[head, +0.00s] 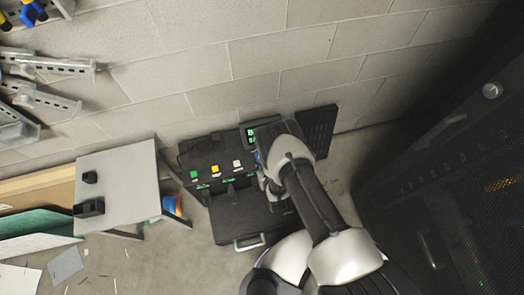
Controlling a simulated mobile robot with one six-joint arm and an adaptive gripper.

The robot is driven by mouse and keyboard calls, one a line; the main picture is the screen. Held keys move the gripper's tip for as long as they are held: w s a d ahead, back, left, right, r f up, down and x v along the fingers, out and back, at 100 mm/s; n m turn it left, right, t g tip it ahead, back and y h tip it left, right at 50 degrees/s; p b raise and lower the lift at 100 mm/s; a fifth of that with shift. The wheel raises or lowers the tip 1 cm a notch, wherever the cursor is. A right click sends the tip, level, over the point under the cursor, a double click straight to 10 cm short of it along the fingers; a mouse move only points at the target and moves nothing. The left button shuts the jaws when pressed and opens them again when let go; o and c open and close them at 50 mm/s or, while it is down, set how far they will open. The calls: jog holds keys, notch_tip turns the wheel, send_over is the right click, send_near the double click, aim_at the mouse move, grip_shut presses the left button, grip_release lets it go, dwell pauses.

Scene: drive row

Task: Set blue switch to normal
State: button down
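A black control case (240,222) stands on the floor against the wall. Its upper panel carries a green square piece (194,175), a yellow one (215,169) and a white one (237,164) in a row. A small bit of blue (258,157) shows right of the white piece, at the edge of my arm; I cannot tell whether it is the blue switch or part of my arm. My arm covers the right part of the panel. My gripper (277,193) is low at the case's right side, mostly hidden by my arm; its fingers cannot be made out.
A small display with green characters (251,136) sits at the panel's top. A grey table (125,180) with two small black objects stands left. A dark perforated cabinet (450,170) fills the right. Metal brackets (50,65) hang upper left. Bare floor lies in front of the case.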

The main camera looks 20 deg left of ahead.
jog(key=shift+f, duration=0.1)
jog(key=b+x, duration=0.4)
jog(key=x, duration=0.5)
jog(key=shift+f, duration=0.15)
jog(key=f, duration=0.1)
jog(key=f+b, duration=0.1)
jog(key=f, duration=0.1)
jog(key=shift+w+a+f+b, duration=0.15)
jog(key=shift+w+a+b, duration=0.25)
jog(key=shift+f, duration=0.4)
jog(key=shift+w+a, duration=0.1)
jog(key=shift+w+a+f+g+h+b, duration=0.25)
jog(key=shift+g+h+b, duration=0.2)
jog(key=shift+b, duration=0.2)
jog(key=shift+s+d+f+g, duration=0.1)
jog(key=shift+d+f+g, duration=0.05)
jog(key=shift+g, duration=0.1)
jog(key=shift+s+d, duration=0.1)
